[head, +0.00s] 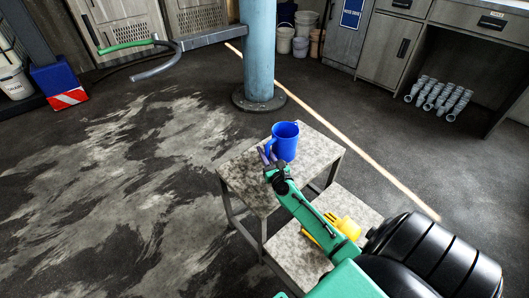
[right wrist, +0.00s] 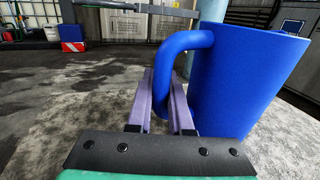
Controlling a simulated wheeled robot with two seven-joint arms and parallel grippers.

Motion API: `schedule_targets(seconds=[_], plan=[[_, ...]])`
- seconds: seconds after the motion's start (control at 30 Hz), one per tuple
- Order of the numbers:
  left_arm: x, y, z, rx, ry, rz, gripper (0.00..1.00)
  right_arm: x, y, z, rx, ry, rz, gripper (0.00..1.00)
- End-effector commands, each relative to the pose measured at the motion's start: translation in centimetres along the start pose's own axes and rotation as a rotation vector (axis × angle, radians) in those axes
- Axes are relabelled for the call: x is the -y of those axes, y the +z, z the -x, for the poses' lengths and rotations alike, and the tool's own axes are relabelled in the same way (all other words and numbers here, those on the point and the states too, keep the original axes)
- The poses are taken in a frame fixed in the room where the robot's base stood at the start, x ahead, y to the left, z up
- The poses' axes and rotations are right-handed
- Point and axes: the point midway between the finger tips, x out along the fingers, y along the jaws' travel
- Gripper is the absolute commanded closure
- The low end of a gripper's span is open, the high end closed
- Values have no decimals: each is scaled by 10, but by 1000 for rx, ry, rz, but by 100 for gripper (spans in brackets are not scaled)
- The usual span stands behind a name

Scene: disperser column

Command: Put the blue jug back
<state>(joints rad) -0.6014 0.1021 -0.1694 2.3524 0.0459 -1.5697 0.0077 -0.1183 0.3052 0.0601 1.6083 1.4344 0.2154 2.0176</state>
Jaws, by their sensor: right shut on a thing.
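The blue jug (head: 284,141) stands upright at the upper part of a small stepped table (head: 236,176), by the base of the blue column. In the right wrist view the blue jug (right wrist: 248,85) fills the right side, with its handle toward my gripper. My right gripper (head: 267,158) reaches in from the lower right. In the right wrist view its fingers (right wrist: 172,103) are on both sides of the handle's lower part, shut on it. Whether the jug's base touches the table top is hard to tell. My left gripper is not in view.
A yellow object (head: 345,228) lies on the table's lower shelf (head: 290,243), partly behind my right arm. A blue column (head: 259,55) stands just behind the table. Grey pipe pieces (head: 438,97) lie under the bench at right.

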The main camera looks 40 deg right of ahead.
Motion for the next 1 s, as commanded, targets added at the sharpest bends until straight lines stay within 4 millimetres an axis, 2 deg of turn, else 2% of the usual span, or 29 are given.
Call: schedule_targets(seconds=[0.03, 0.1, 0.47, 0.53, 0.67, 0.87, 1.0], plan=[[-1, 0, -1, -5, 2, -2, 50, 0, -2, 0, 0, 0, 0, 78], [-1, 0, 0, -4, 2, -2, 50, 0, -1, 0, 0, 0, 0, 51], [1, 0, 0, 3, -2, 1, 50, 0, 2, 0, 0, 0, 0, 51], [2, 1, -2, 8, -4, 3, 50, 0, 1, 5, -2, 1, 0, 51], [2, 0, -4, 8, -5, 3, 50, 0, 0, 26, -3, 1, 1, 51], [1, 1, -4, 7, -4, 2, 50, 0, -2, 73, -4, 2, 2, 51], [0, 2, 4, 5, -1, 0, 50, 0, -1, 103, -3, 1, 1, 51]])
